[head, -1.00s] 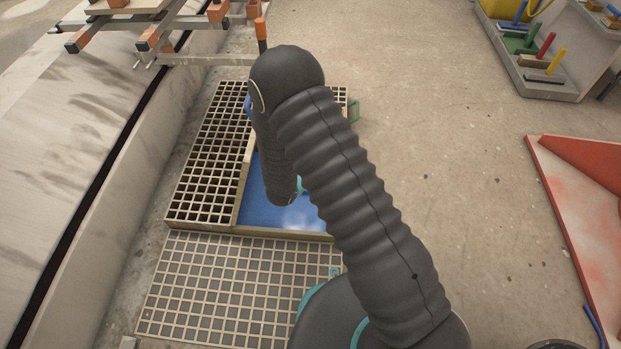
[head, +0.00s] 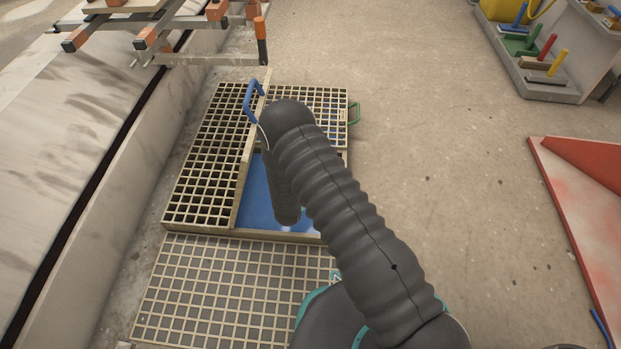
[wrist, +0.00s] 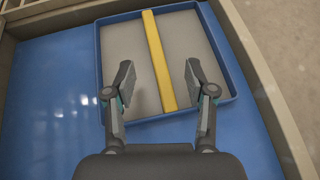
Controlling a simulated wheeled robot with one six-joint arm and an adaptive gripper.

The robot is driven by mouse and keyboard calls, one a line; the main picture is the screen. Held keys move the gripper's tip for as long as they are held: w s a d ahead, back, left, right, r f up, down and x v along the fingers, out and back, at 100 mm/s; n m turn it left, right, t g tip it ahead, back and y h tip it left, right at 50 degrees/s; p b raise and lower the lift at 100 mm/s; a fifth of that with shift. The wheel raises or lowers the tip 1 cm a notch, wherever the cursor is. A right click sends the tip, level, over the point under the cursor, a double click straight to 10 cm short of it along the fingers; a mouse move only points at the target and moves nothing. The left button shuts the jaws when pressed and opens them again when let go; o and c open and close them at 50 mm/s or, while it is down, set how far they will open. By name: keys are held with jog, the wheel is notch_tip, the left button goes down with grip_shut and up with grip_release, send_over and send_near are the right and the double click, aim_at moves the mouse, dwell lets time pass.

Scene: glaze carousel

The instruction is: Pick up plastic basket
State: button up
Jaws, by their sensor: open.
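The plastic basket (wrist: 118,47) shows in the wrist view as a shallow blue rectangular rim around a grey inside. A yellow bar (wrist: 157,60), which looks like its handle, crosses its middle. My gripper (wrist: 158,84) is open, with one finger on each side of the yellow bar and clear gaps between. I cannot tell how far above the bar the fingertips are. The basket is over a blue surface (wrist: 50,95) inside a framed opening. In the head view my arm hides the basket and the fingers.
Grating panels (head: 205,150) with a blue handle (head: 251,100) and a green handle (head: 354,113) border the opening. A low wall (head: 110,190) runs along the left. A rack with orange-tipped bars (head: 165,35) stands at the back left. Open floor (head: 430,130) lies to the right.

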jog(key=b+x, duration=0.1)
jog(key=x, duration=0.3)
jog(key=shift+w+a+f, duration=0.1)
jog(key=shift+f, duration=0.15)
jog(key=shift+w+f, duration=0.2)
jog(key=shift+w, duration=0.35)
grip_shut()
